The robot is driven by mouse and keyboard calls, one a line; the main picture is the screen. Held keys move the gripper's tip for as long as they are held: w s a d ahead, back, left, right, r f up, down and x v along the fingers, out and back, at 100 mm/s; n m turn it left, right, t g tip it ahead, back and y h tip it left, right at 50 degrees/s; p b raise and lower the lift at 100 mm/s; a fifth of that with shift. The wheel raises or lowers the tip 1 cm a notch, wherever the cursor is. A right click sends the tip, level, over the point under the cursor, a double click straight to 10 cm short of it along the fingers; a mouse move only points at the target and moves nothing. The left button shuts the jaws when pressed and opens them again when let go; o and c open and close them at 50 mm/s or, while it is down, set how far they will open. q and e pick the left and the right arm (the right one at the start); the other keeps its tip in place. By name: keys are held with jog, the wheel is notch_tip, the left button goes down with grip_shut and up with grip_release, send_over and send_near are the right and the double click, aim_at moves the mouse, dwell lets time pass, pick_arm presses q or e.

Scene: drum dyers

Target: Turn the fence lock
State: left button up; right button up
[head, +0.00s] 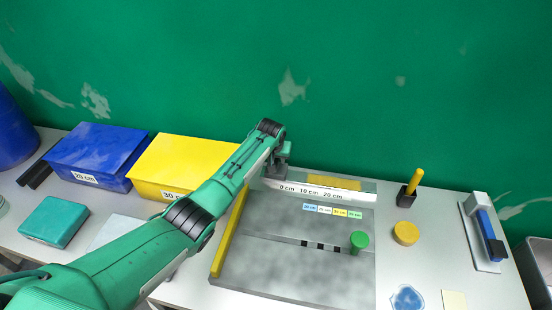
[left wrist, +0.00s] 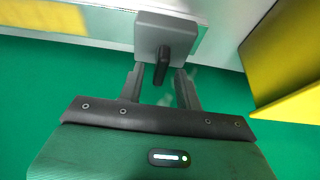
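The fence lock (left wrist: 166,32) is a grey block with a dark lever (left wrist: 162,64) in the left wrist view, on a pale metal surface. My left gripper (left wrist: 159,75) is open. Its two fingers stand on either side of the lever, with a gap visible on both sides. In the head view my left gripper (head: 278,165) is at the left end of the ruler rail (head: 312,190), and my arm and gripper largely hide the lock there. My right gripper is not in view.
A yellow box (head: 178,168) and a blue box (head: 98,152) stand left of the grey board (head: 290,270). A green knob (head: 359,241) stands on the board. A yellow disc (head: 405,233), a black holder (head: 406,197) and a blue-handled tool (head: 486,232) are to the right. A green wall rises behind.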

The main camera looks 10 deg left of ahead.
pick_arm(q)
jog(key=shift+w+f, duration=0.15)
jog(key=shift+f, duration=0.3)
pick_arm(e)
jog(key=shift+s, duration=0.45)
pick_arm(q)
grip_shut()
